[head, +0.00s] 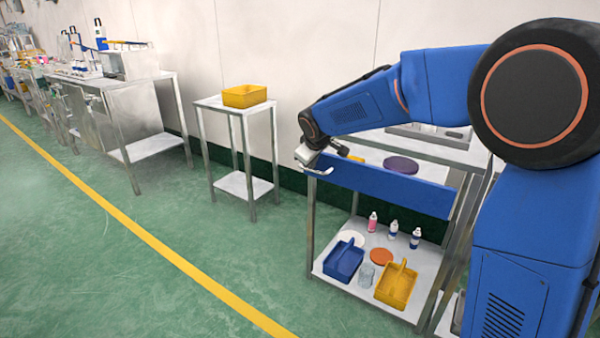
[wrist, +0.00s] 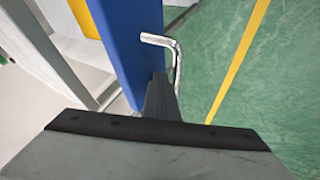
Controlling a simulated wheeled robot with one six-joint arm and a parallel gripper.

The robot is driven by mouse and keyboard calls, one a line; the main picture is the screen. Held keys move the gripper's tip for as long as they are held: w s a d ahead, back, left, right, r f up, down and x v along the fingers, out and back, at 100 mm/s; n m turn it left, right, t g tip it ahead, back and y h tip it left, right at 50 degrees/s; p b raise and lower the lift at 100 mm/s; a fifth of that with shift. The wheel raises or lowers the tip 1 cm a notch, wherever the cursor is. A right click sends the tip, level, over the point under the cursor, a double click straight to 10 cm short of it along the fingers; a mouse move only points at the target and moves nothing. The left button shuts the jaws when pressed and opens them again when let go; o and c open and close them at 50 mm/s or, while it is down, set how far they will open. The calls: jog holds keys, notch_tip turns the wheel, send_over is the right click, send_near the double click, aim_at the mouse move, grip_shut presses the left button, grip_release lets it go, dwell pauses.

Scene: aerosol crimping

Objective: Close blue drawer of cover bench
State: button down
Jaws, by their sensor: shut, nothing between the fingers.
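The blue drawer front (head: 390,190) is a long panel on the metal cover bench at right, and it fills the upper middle of the wrist view (wrist: 128,45). Its bent metal handle (head: 318,171) sticks out near the panel's left end; it also shows in the wrist view (wrist: 160,40). My gripper (head: 310,158) is shut and empty at that left end, close to the handle. In the wrist view its dark fingers (wrist: 160,98) lie beside the panel and the handle's base; I cannot tell whether they touch. How far the drawer stands out is unclear.
Behind the panel are a purple disc (head: 401,165) and a yellow item (head: 355,158). The lower shelf (head: 330,262) holds bottles, a blue bin (head: 343,262) and a yellow bin (head: 396,287). A small table (head: 207,104) stands left. The green floor in front is clear.

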aim_at(330, 149)
jog(key=w+d, duration=0.2)
jog(key=w, duration=0.1)
jog(key=w+d, duration=0.2)
jog(key=w, duration=0.1)
jog(key=w+d, duration=0.3)
jog(key=shift+w, duration=0.3)
jog(key=shift+w+d+r, duration=0.1)
jog(key=shift+w+d, duration=0.25)
jog(key=shift+w, duration=0.1)
jog(key=shift+r, duration=0.1)
